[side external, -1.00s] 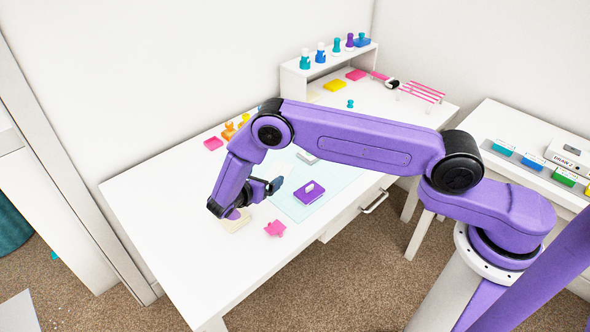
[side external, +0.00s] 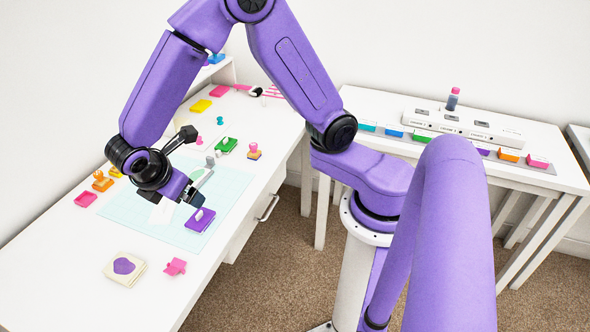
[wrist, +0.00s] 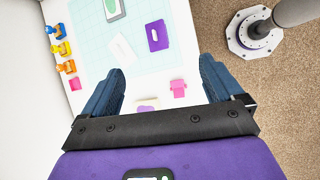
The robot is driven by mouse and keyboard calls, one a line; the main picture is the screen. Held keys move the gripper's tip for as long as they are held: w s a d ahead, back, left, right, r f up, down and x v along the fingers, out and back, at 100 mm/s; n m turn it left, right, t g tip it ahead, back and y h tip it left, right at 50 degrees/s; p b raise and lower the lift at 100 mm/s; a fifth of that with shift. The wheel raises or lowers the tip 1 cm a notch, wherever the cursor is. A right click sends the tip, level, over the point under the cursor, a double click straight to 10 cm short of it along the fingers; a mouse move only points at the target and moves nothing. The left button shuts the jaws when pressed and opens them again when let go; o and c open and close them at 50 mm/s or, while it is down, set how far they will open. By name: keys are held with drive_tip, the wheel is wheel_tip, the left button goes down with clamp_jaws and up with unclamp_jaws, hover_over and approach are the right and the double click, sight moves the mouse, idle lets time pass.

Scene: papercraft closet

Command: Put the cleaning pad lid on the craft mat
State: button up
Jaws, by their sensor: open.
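The pale blue craft mat (side external: 142,216) lies on the white desk and also shows in the wrist view (wrist: 90,20). A grey-framed case with a green inside (side external: 200,178) lies on it. A purple block with a white label or tab (side external: 200,220) lies near the mat's front edge. A plain white flat piece (wrist: 122,48) also lies on the mat. I cannot tell which piece is the cleaning pad lid. My gripper (wrist: 160,88) is open and empty above the desk. In the side view my gripper (side external: 194,198) is just behind the purple block.
A cream block with a purple patch (side external: 125,266) and a pink piece (side external: 175,267) lie near the desk's front edge. Orange stamps (side external: 102,182) stand at left, and a green block (side external: 227,146) lies beyond the mat. A drawer handle (side external: 268,207) sticks out from the desk front.

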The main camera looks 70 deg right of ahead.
drive_tip(key=s+d+r+m+g+y, duration=0.1)
drive_tip(key=s+d+r+m+y, duration=0.1)
drive_tip(key=s, duration=0.9)
drive_tip(key=s+d+r+m+g+y, duration=0.1)
drive_tip(key=s+d+r+y, duration=0.2)
drive_tip(key=s, duration=0.8)
drive_tip(key=shift+s+d+r+m+y, duration=0.4)
drive_tip(key=shift+d+y, duration=0.4)
drive_tip(key=shift+d, duration=0.15)
